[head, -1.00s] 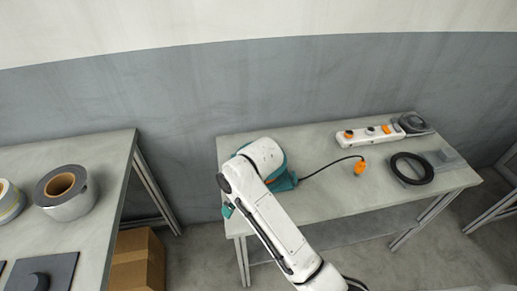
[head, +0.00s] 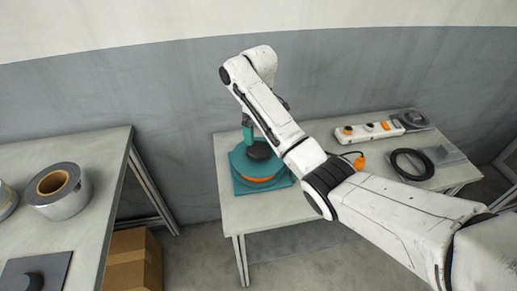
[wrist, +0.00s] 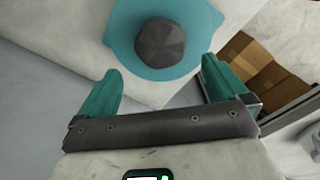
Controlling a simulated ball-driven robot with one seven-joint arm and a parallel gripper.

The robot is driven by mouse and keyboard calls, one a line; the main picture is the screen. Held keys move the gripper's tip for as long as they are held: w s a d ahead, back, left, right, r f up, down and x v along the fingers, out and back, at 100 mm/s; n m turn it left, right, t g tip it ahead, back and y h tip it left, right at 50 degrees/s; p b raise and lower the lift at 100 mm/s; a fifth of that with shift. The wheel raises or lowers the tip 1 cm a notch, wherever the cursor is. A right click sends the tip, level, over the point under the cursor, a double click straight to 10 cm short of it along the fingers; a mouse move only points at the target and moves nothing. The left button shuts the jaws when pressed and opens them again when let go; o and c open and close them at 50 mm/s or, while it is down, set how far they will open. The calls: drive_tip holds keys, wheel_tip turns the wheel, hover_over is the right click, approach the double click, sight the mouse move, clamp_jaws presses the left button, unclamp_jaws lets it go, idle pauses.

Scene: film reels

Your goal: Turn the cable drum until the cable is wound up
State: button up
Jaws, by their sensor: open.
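The teal cable drum (head: 240,166) sits on its square base at the left end of the far table, with an orange band on its side. A dark faceted knob (wrist: 162,42) stands on its top; it also shows in the head view (head: 259,150). A dark cable ends in an orange plug (head: 360,162) to the right; my arm hides the stretch between. My gripper (wrist: 160,82) is open and empty, its two teal fingers apart. In the wrist view the knob lies beyond the fingertips, between their lines, and apart from them.

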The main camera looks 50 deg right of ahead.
sight(259, 148)
wheel_tip(259, 148, down, 8)
drive_tip(key=shift+p, duration=0.3)
drive_tip(key=c, duration=1.3)
